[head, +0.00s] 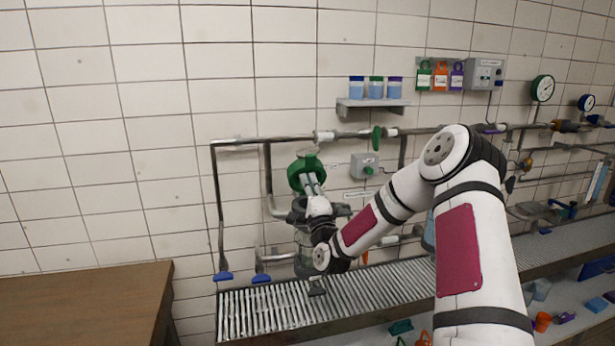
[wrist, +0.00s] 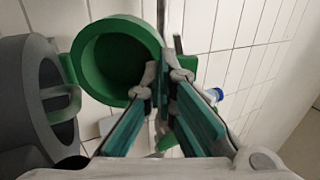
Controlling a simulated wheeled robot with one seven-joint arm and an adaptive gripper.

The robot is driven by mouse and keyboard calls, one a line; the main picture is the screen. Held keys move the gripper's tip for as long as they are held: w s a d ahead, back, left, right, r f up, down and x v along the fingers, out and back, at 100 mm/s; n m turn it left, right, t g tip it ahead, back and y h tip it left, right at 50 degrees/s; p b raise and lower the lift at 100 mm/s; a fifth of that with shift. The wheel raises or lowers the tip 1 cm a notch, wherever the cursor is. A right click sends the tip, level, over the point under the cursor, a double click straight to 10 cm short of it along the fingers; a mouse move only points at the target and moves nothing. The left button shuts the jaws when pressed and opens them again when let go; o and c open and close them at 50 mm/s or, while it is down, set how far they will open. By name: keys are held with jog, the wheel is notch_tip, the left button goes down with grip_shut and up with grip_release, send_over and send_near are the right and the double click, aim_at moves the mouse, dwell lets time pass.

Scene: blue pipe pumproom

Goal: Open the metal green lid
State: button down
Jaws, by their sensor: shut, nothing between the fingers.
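The green lid (head: 296,180) stands raised at the top of a glass-and-grey vessel (head: 303,250) by the tiled wall. In the wrist view the lid (wrist: 90,72) shows as a hollow green cup, its inside partly towards the camera. A grey round mouth (wrist: 35,95) lies to its left, uncovered, with a green bracket between the two. My gripper (head: 313,180) is in front of the lid in the head view. In the wrist view its fingertips (wrist: 166,75) are together and empty, overlapping the lid's right rim. I cannot tell whether they touch it.
A slatted metal bench (head: 265,312) runs below the vessel. Pipes (head: 240,141) with blue handles (head: 223,276) are at its left. A shelf (head: 372,103) with small jars is above. A wooden table (head: 85,300) stands at the left.

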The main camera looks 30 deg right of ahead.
aim_at(302, 162)
jog(key=shift+x, duration=1.25)
jog(key=shift+w+r+g+p, duration=0.2)
jog(key=shift+r+g+p, duration=0.05)
jog(key=shift+g+p, duration=0.15)
jog(key=shift+w+d+r+g+y+p, duration=0.2)
jog(key=shift+w+r+g+p, duration=0.2)
jog(key=shift+w+g, duration=0.15)
jog(key=shift+w+d+r+g+y+p, duration=0.2)
jog(key=shift+w+r+g+p, duration=0.2)
jog(key=shift+g, duration=0.15)
jog(key=shift+w+d+r+g+y, duration=0.1)
jog(key=shift+w+r+g+y, duration=0.05)
jog(key=shift+w+g, duration=0.35)
jog(key=shift+w+d+r+g+y, duration=0.1)
jog(key=shift+w+g+y, duration=0.05)
jog(key=shift+w+g, duration=0.3)
jog(key=shift+x, duration=0.8)
